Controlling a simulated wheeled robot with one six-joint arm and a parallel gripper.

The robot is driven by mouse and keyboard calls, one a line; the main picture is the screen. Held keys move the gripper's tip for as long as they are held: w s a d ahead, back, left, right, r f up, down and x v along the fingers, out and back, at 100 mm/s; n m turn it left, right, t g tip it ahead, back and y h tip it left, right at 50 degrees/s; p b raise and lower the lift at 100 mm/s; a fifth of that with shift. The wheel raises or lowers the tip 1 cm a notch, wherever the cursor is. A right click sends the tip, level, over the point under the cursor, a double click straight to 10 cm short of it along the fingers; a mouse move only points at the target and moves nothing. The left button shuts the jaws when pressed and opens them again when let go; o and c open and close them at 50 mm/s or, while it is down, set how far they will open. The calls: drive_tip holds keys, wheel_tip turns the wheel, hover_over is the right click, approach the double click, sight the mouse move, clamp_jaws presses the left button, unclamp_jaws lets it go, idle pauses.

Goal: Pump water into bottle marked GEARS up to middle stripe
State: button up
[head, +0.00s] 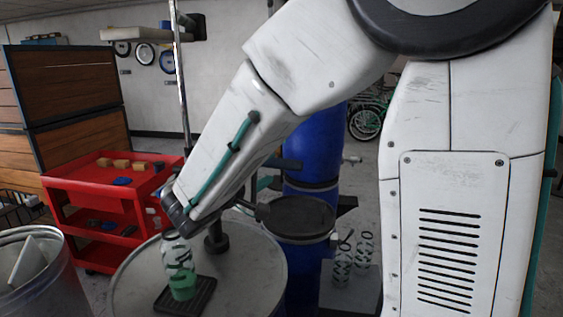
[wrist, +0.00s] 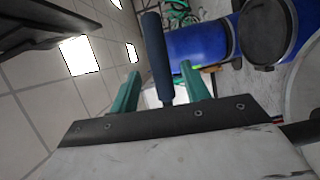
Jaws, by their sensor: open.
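A clear bottle (head: 179,262) with dark markings and green liquid in its lower part stands upright on a black drip tray (head: 203,297) on a drum top. Its lettering and stripes are too small to read, and its top is partly hidden by my arm. A dark pump post (head: 215,240) stands beside it. My gripper (wrist: 159,70) is open in the wrist view, with a teal finger on either side of a dark blue handle (wrist: 154,50). I cannot tell whether they touch. In the head view my arm mostly hides the gripper.
Two marked bottles (head: 343,264) stand on a grey surface at right. A blue barrel (head: 318,150) stands behind the drum (head: 255,265). A red cart (head: 85,185) with small items is at left, and a metal bin (head: 60,290) is at front left.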

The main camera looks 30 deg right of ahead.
drive_tip(key=x, duration=0.7)
drive_tip(key=shift+s+d, duration=0.1)
clamp_jaws()
